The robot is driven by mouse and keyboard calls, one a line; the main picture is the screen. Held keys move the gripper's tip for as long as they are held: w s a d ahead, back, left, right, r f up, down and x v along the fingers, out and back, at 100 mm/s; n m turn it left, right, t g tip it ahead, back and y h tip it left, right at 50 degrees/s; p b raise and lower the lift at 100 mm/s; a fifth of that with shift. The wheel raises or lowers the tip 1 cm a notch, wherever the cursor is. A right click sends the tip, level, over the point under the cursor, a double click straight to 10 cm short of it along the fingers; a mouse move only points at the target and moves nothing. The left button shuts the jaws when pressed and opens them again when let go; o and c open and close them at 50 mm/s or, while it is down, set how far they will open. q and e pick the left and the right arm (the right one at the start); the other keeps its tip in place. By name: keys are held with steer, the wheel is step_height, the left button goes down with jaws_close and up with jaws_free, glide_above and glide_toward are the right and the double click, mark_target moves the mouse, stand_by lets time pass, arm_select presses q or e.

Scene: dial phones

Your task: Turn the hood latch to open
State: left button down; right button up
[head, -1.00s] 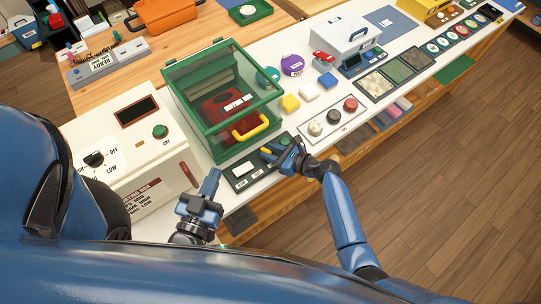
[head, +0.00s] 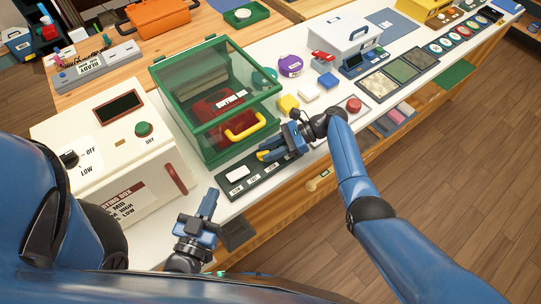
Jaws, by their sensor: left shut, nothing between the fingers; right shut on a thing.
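The hood (head: 183,130) is a clear box with a green frame, standing closed over a red object (head: 213,108).
A white box with a dial (head: 69,158) and green button (head: 143,129) stands left of the hood. Yellow (head: 288,103), white and blue blocks lie to the right. A red button (head: 354,105) sits beyond my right wrist. Open floor lies right of the counter.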

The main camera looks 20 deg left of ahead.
arm_select(q)
steer(key=shift+f+b, duration=0.6)
steer(key=shift+f, duration=0.3)
arm_select(e)
steer(key=shift+f+n+g+h, duration=0.1)
steer(key=shift+n+g+h, duration=0.3)
steer(key=shift+n, duration=0.1)
steer(key=o, duration=0.8)
steer(key=shift+w+a, duration=0.1)
steer(key=shift+c, duration=0.2)
arm_select(q)
step_height(320, 180, down, 2)
steer(key=shift+b, duration=1)
arm_select(e)
steer(key=v, duration=1)
steer(key=shift+w+d, duration=0.25)
steer(key=shift+w, duration=0.05)
